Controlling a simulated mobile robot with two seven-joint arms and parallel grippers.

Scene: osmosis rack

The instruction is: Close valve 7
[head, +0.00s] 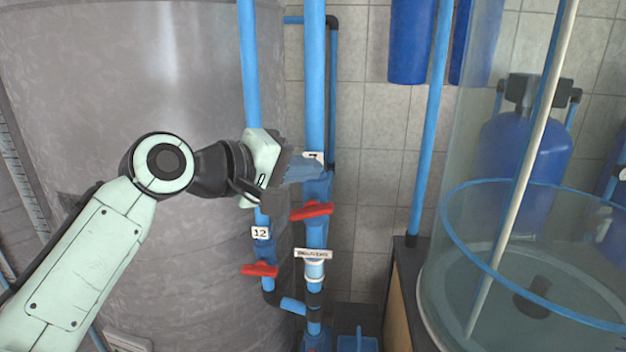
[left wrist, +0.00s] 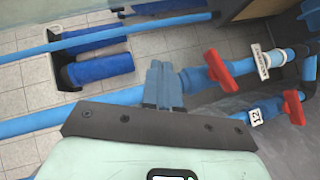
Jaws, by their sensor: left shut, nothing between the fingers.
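Valve 7's red handle (head: 311,211) lies across the vertical blue pipe, below a small tag marked 7 (head: 313,157) that my fingers partly cover. The handle also shows in the left wrist view (left wrist: 219,69), right of my fingertips. My left gripper (head: 318,171) is shut and empty. Its bluish fingers point at the pipe by the tag, just above the handle and apart from it. In the left wrist view the closed fingers (left wrist: 160,75) overlap the pipe; I cannot tell whether they touch it. My right gripper is not in view.
Another red handle (head: 259,269) sits below a tag marked 12 (head: 260,233) on the neighbouring pipe. A large grey tank (head: 130,70) stands behind my arm. A clear cylindrical tank (head: 440,270) stands at right. Tiled wall shows between the pipes.

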